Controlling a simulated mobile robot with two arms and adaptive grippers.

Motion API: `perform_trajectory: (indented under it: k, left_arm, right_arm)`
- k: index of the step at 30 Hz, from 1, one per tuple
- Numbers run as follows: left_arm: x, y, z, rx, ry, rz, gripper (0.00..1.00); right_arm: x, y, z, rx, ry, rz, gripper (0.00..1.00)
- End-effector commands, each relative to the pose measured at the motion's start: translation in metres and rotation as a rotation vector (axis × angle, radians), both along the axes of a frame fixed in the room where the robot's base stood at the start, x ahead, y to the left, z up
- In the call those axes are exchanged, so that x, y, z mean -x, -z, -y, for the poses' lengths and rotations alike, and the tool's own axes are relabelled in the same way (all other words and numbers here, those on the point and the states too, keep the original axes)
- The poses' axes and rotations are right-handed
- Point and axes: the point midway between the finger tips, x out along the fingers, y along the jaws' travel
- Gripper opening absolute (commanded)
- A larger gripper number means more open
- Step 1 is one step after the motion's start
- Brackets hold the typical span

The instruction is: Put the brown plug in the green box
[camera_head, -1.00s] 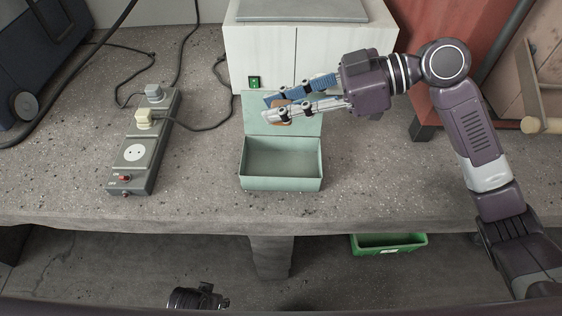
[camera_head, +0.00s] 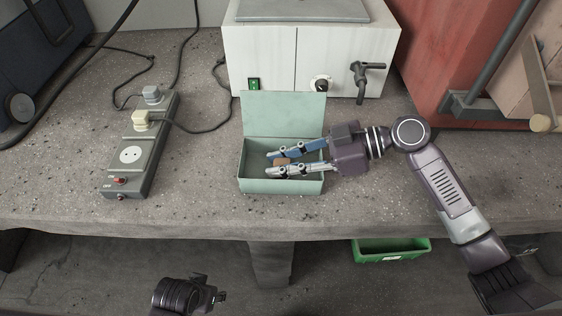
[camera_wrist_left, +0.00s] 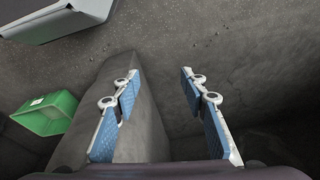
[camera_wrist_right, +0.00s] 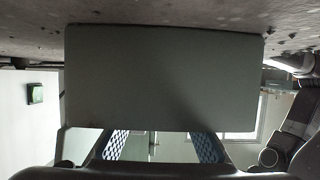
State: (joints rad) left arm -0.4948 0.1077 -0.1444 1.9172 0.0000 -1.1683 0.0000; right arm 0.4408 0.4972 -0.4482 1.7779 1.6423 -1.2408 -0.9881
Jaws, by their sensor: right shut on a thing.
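The brown plug (camera_head: 281,161) is between the fingertips of my right gripper (camera_head: 277,164), which is shut on it. The gripper reaches in from the right over the opening of the pale green box (camera_head: 262,187), with the fingertips at or just inside the rim; their exact height is hard to tell. The box's lid (camera_head: 284,114) stands open at the back. My left gripper (camera_wrist_left: 155,72) is open and empty, low in front of the bench.
A power strip (camera_head: 145,158) with plugs and cords lies left on the bench.

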Motion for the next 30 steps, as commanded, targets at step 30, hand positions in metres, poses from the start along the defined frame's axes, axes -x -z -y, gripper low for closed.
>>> perform_trajectory:
  k: [30]
  left_arm:
    - [-0.0015, -0.0039, 0.0001, 0.001, 0.0, 0.007, 0.4]
  right_arm:
    - [-0.0002, -0.0029, 0.001, 0.0, 0.0, 0.0, 0.38]
